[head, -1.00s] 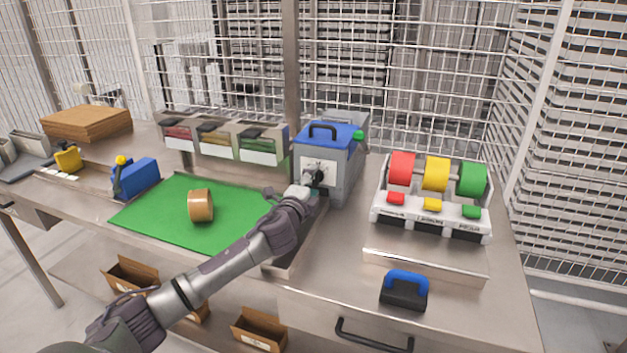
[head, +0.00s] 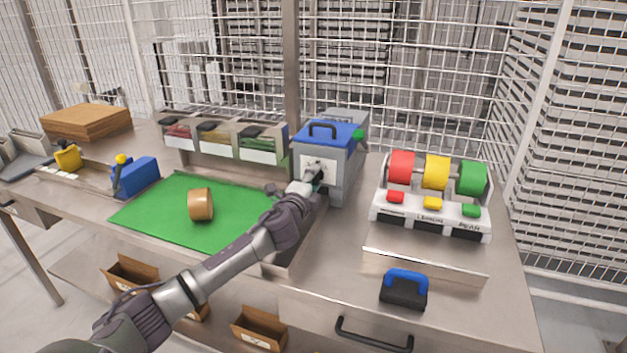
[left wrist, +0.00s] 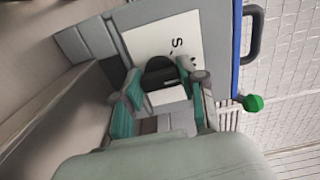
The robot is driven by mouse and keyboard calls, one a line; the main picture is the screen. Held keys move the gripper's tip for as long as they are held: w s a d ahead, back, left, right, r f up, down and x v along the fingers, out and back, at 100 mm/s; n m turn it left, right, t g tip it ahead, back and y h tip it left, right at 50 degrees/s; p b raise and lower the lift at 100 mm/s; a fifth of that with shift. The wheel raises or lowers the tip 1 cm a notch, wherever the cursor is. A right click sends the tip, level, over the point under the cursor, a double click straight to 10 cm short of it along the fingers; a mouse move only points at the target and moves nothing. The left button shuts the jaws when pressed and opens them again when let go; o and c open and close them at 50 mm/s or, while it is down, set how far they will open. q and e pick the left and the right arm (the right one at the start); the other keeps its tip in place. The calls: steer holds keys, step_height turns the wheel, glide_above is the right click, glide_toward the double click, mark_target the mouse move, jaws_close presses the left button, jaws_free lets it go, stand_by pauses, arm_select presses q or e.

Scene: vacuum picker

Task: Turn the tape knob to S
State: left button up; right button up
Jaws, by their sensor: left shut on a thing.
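The tape machine (head: 343,185) is a grey box with a blue lid and a white front plate, standing at the back middle of the bench. Its black knob (left wrist: 160,70) shows in the left wrist view between my fingers, beside a printed S on the white plate (left wrist: 158,38). Another mark on the plate is partly covered. My left gripper (head: 316,181) is at the front of the machine, shut on the knob; its teal fingers (left wrist: 160,84) lie on either side of it. The knob's pointing direction is hard to tell. My right gripper is out of view.
A green mat (head: 165,215) with a brown tape roll (head: 201,205) lies to the left. A dispenser with red, yellow and green rolls (head: 432,205) stands to the right. A blue-handled black tool (head: 404,290) lies in front. A green-knobbed lever (head: 359,134) sticks out from the machine's right side.

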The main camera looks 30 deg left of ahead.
arm_select(q)
steer(key=shift+f+n, duration=0.1)
steer(key=shift+n, duration=0.3)
steer(key=n, duration=0.3)
steer(key=shift+n, duration=0.3)
steer(key=n, duration=0.4)
steer(key=shift+f+n+p, duration=0.1)
steer(key=shift+n+p, duration=0.2)
steer(key=shift+n, duration=0.1)
steer(key=o, duration=1.2)
steer(key=shift+c, duration=0.2)
steer(key=v, duration=1.2)
steer(key=shift+s, duration=0.1)
